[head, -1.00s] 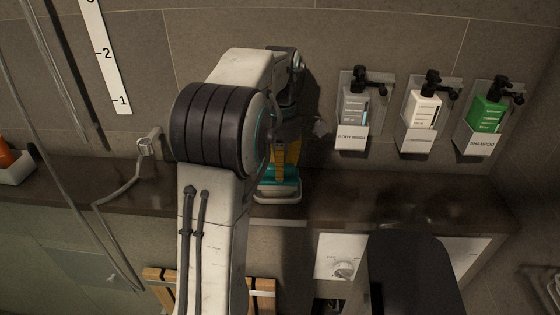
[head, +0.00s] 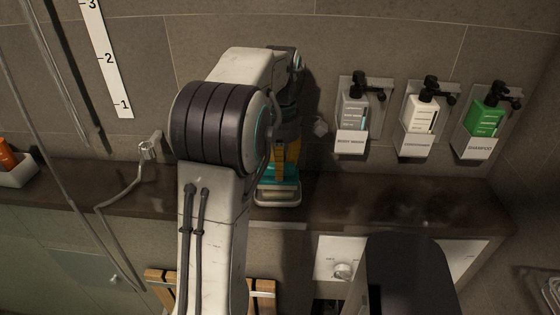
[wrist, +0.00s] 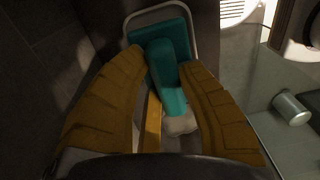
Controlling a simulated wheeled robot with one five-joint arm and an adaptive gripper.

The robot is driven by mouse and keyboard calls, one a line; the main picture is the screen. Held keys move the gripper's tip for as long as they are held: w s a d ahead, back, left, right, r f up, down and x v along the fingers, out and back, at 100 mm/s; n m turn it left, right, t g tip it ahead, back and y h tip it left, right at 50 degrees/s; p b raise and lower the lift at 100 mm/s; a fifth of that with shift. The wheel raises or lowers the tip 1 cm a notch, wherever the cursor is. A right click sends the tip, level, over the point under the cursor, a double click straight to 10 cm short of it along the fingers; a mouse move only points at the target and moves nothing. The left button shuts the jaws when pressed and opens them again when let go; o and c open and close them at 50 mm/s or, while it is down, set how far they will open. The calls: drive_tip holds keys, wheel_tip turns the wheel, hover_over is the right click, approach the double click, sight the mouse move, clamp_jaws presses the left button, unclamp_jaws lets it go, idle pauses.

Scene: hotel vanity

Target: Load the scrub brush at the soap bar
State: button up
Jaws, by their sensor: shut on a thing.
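My gripper (wrist: 168,88) has its two yellow fingers closed on a teal upright piece (wrist: 172,98), which looks like the handle of the scrub brush. Beyond it is a broad teal slab (wrist: 140,65) within a pale-rimmed dish (wrist: 193,17). I cannot tell whether this slab is the brush head or the soap bar. A small pale patch (wrist: 182,127) shows near the fingers. In the head view the teal piece (head: 278,171) stands at the dish (head: 278,199) on the dark counter, below my gripper (head: 287,150). My arm hides much of it.
Body wash (head: 354,115), conditioner (head: 420,115) and shampoo (head: 484,120) dispensers hang on the wall to the right. The dark counter (head: 400,200) below them is clear. A shower hose (head: 125,195) crosses the counter to the left. A metal cylinder (wrist: 291,108) shows in the wrist view.

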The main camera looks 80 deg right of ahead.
drive_tip(key=shift+r+p, duration=2.55)
drive_tip(key=shift+r, duration=0.3)
